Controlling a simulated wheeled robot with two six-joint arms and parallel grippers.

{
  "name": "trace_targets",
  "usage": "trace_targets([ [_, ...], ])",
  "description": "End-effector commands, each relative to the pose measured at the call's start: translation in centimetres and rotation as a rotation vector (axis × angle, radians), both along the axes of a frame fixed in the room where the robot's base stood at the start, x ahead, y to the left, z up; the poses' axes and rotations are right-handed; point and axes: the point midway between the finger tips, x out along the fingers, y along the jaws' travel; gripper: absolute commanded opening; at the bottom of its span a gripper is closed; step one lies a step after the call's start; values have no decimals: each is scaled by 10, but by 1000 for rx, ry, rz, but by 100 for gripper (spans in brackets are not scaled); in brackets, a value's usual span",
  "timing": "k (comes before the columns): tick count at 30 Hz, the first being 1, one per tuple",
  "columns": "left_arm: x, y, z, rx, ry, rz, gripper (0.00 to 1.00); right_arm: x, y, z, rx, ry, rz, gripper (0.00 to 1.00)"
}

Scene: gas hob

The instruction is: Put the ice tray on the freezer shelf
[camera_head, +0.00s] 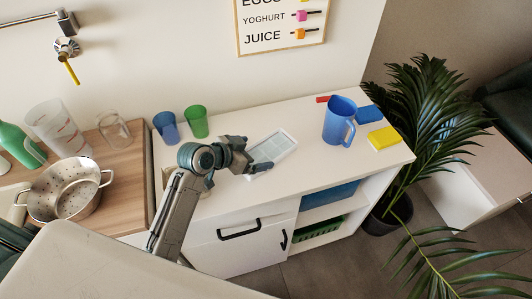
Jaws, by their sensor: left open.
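A pale, flat tray with a grid of cells, which looks like the ice tray (275,147), lies on the white counter in the middle of the head view. My left gripper (262,166) is at the near left end of the tray, with its jaws open. The gripper hides part of that end, and I cannot tell whether the fingers touch it. My right gripper is not in view. I cannot make out a freezer shelf in this view.
A blue cup (166,127) and a green cup (196,121) stand left of the tray. A blue jug (339,121) and a yellow sponge (384,138) are to the right. A metal colander (66,190) is at the left. The counter's front middle is clear.

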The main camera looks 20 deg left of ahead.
Motion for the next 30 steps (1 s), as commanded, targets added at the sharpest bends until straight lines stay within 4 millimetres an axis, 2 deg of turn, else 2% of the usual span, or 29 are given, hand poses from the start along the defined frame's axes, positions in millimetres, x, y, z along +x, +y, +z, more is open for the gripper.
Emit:
trace_targets([
  [7, 21, -23, -7, -5, 2, 1, 100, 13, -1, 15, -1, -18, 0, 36],
  [12, 33, -30, -21, -1, 1, 1, 100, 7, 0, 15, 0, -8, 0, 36],
  [20, 34, -30, -23, 1, 1, 0, 100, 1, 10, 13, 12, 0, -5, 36],
  [27, 34, -30, -23, 1, 1, 1, 53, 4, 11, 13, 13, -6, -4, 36],
  [29, 34, -30, -22, 0, -1, 1, 41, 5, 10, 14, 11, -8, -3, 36],
  [30, 34, -30, -22, 0, -1, 1, 40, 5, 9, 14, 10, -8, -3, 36],
])
